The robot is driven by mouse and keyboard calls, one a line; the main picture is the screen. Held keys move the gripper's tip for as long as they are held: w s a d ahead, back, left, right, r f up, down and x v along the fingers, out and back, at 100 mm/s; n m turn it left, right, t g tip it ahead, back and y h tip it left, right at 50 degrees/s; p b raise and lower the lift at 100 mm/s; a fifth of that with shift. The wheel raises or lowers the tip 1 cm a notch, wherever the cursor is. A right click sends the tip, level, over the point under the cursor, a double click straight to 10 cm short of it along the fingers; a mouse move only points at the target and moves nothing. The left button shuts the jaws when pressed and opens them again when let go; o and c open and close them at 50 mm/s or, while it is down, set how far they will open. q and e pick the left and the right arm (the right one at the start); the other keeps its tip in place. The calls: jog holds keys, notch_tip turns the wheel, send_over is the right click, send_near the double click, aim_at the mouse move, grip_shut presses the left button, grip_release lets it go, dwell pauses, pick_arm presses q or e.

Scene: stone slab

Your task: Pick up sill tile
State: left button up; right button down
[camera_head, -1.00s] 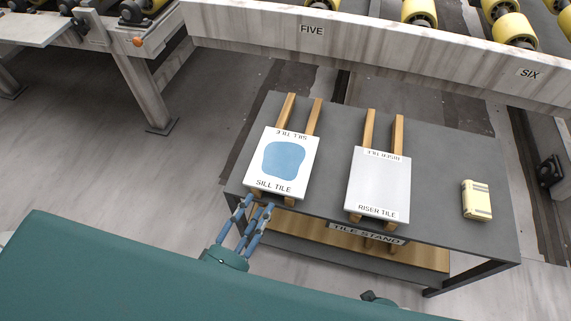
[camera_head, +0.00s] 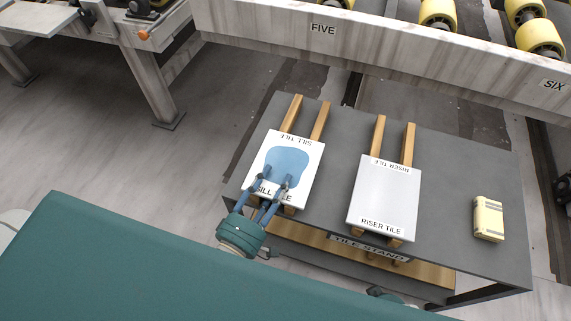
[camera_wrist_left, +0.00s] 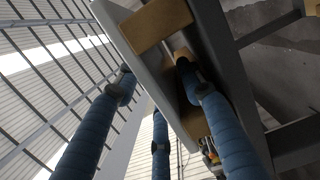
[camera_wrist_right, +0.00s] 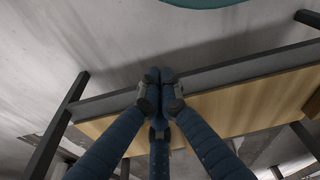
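The sill tile (camera_head: 308,165), a white slab with a blue patch, lies on two wooden rails at the left of the tile stand (camera_head: 440,180). My left gripper (camera_head: 270,180) is at its near edge, with fingers reaching over the printed top. In the left wrist view the tile's pale edge (camera_wrist_left: 150,75) runs between the spread fingers (camera_wrist_left: 155,75), one on the rail side. Firm contact cannot be told. My right gripper (camera_wrist_right: 160,85) has its fingertips together and empty, low before the stand.
The riser tile (camera_head: 385,195) lies on its own rails (camera_head: 408,145) to the right. A small cream box (camera_head: 488,218) stands at the stand's right end. A long beam (camera_head: 400,55) with yellow rollers (camera_head: 438,13) runs behind. The stand has a wooden lower shelf (camera_head: 325,252).

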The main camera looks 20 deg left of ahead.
aim_at(285, 165)
pick_arm(q)
jog(key=w, duration=0.3)
jog(key=w+d, duration=0.1)
jog(key=w, duration=0.1)
jog(key=shift+w, duration=0.4)
jog(key=shift+c, duration=0.3)
grip_shut()
jog(key=shift+r, duration=0.15)
